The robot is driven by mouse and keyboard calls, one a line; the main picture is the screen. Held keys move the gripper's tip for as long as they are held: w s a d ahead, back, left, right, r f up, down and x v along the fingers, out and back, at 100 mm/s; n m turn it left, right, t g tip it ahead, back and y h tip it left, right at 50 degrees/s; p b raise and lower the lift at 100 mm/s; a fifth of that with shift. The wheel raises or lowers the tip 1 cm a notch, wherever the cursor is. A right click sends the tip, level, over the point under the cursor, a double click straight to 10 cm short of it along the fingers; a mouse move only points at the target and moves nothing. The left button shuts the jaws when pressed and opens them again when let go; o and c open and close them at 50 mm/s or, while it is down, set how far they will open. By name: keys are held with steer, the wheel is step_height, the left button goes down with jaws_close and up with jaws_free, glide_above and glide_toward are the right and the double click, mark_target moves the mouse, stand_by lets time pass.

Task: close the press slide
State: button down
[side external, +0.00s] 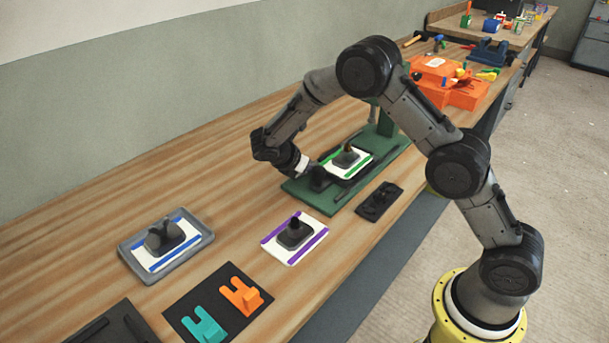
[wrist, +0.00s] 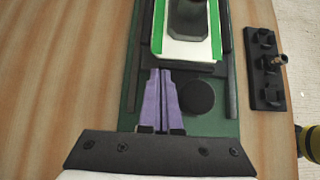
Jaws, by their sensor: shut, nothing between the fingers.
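The press has a green base (side external: 297,188) with a green upright (side external: 386,118) at its far end. On it, the dark slide (wrist: 182,68) carries a white plate with green stripes (side external: 363,152) and a dark grey mould (side external: 346,158). A round black knob (side external: 318,178) stands at the slide's near end; it also shows in the wrist view (wrist: 197,97). My gripper (wrist: 161,74) is shut and empty, its purple fingers just left of the knob in the wrist view, tips near the slide's front edge. In the side view its fingers are mostly hidden behind the knob.
A black holder (side external: 379,201) lies right of the press. A purple-striped plate with a mould (side external: 294,238), a blue-striped one in a grey tray (side external: 164,241), and a black mat (side external: 200,297) with teal and orange pieces lie nearer. Orange boxes (side external: 450,85) stand beyond.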

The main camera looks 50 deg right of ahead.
steer(key=d, duration=1.2)
steer(key=shift+d, duration=0.2)
